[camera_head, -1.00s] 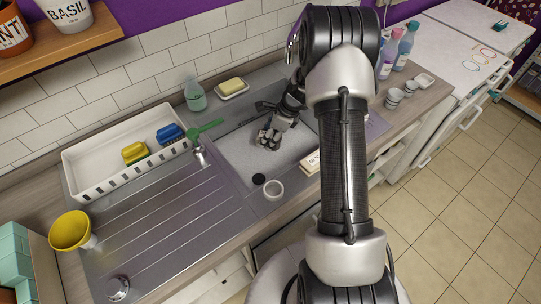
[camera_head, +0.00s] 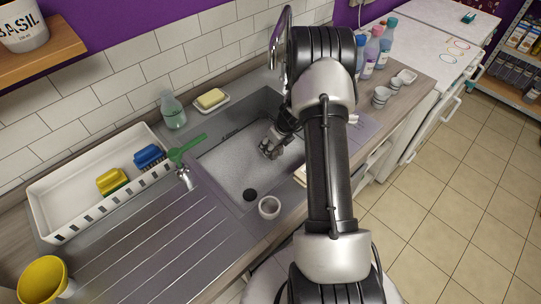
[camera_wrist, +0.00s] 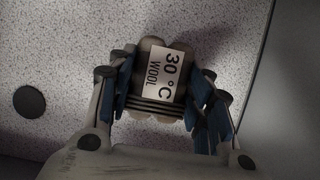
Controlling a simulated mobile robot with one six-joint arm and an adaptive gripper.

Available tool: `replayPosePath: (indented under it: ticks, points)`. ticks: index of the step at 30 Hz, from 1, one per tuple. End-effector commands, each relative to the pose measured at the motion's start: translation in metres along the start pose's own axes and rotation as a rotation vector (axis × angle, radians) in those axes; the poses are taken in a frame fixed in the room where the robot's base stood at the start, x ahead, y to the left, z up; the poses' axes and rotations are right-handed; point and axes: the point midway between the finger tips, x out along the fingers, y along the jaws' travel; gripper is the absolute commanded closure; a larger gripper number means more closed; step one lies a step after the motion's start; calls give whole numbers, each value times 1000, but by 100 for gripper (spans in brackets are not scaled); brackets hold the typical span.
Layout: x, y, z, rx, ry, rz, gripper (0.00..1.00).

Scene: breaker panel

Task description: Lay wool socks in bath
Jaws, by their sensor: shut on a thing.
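My gripper (camera_wrist: 162,98) is shut on a grey rolled bundle of wool socks (camera_wrist: 150,112). A white label on the bundle reads "30 °C WOOL". Dark blue finger pads press on both sides of it. In the head view my gripper (camera_head: 270,152) is over the right part of the sink basin (camera_head: 222,165), which has a pale speckled bottom. I take this basin to be the bath. The socks are too small to make out clearly there. I cannot tell whether they touch the basin bottom. The speckled bottom (camera_wrist: 60,50) also shows behind the socks in the wrist view.
A white rack (camera_head: 60,200) with sponges is at left. Bottles (camera_head: 372,48) stand at back right.

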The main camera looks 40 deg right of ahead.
Motion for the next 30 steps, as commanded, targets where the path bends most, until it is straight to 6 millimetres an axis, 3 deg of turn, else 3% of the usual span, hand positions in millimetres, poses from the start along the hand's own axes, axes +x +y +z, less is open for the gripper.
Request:
replayPosePath:
  ticks: [7,19,20,28,30]
  points:
    - [39,0,-16,0,1,1,82]
    - [42,0,-18,-2,0,1,82]
    - [41,0,-17,-2,1,1,52]
    - [41,0,-17,-2,1,1,34]
    - [41,0,-17,-2,1,1,34]
